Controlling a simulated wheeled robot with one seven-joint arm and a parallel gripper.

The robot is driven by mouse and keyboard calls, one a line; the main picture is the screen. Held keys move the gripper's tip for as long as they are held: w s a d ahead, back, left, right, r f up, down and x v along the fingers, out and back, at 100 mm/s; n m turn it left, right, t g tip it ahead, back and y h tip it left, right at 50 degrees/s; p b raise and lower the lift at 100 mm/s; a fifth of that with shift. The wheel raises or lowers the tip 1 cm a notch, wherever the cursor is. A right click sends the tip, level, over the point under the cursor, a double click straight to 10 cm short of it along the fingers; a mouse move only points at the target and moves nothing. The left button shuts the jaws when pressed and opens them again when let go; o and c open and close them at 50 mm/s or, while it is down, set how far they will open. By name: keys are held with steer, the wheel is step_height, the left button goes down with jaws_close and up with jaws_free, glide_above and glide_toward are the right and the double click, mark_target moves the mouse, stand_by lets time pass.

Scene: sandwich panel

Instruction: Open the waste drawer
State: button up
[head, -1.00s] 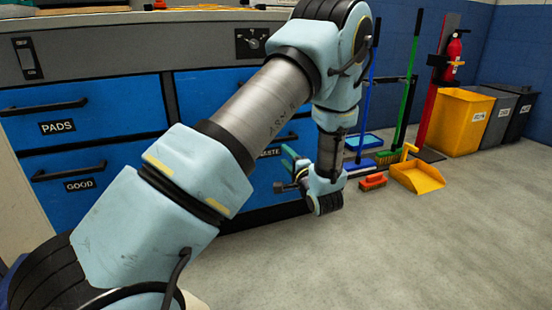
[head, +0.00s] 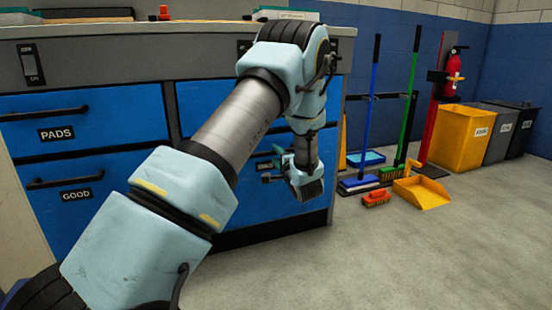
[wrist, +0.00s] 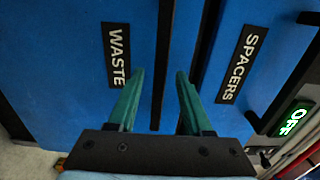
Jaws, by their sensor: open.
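The waste drawer (head: 250,215) is the lower right blue front of the cabinet and looks shut. In the wrist view, its front (wrist: 60,70) and WASTE label (wrist: 116,55) are on the left, turned sideways. A dark upright bar (wrist: 160,60), apparently the drawer's handle, runs between my fingertips. My gripper (wrist: 160,75) is open, one teal finger on each side of that bar. I cannot tell whether either finger touches it. In the head view my gripper (head: 272,163) is in front of the drawer, and my wrist hides part of the drawer and the handle.
The spacers drawer (wrist: 255,50) lies beside it in the wrist view, with an OFF sign (wrist: 291,121) farther right. Left are the PADS (head: 57,134) and GOOD (head: 76,195) drawers. Brushes and a yellow dustpan (head: 422,192) stand right of the cabinet. The floor (head: 400,260) in front is clear.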

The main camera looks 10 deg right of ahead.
steer(key=shift+c, duration=0.2)
jaws_close()
stand_by(1.1)
